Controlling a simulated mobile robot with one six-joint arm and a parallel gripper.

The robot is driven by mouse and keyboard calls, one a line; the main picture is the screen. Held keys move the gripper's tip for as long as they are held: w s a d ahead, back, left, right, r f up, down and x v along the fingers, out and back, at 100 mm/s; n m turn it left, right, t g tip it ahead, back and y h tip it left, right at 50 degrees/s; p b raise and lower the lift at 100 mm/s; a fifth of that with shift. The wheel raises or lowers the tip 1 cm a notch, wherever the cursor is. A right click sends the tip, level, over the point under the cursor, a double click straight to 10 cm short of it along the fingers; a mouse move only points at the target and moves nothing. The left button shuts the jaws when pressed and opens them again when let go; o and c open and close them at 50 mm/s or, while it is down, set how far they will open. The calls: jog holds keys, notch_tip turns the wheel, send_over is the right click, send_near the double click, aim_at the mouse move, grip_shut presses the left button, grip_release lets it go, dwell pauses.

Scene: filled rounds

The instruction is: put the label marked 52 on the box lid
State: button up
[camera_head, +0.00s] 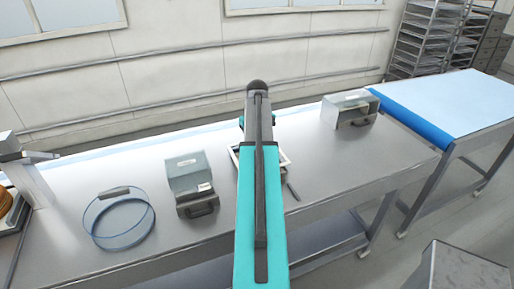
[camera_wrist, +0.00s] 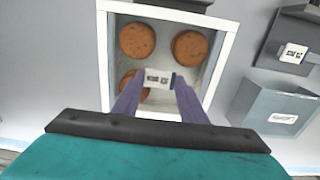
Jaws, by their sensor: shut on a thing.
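In the wrist view my gripper (camera_wrist: 158,86) has its two purple fingers shut on a small white label (camera_wrist: 158,76) with dark print. The number on it is too small to read. The label is above a white-rimmed tray (camera_wrist: 103,60). A grey box with a pale lid (camera_wrist: 268,98) is at the right of the wrist view and left of my arm in the head view (camera_head: 186,168). White labels (camera_wrist: 282,118) show on its lid and on its dark front (camera_wrist: 293,53). In the head view my arm hides the gripper and held label.
Three brown rounds (camera_wrist: 137,40) lie in the tray. In the head view, a second grey box (camera_head: 349,108) stands at the right end of the steel table (camera_head: 320,190). A blue hoop (camera_head: 122,222) lies at the left. A blue-topped table (camera_head: 440,100) stands beyond.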

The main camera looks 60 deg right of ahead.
jog(key=shift+f, duration=0.2)
jog(key=o, duration=1.3)
jog(key=shift+c, duration=0.2)
jog(key=shift+r, duration=0.15)
jog(key=shift+r, duration=3.35)
jog(key=shift+c, duration=0.5)
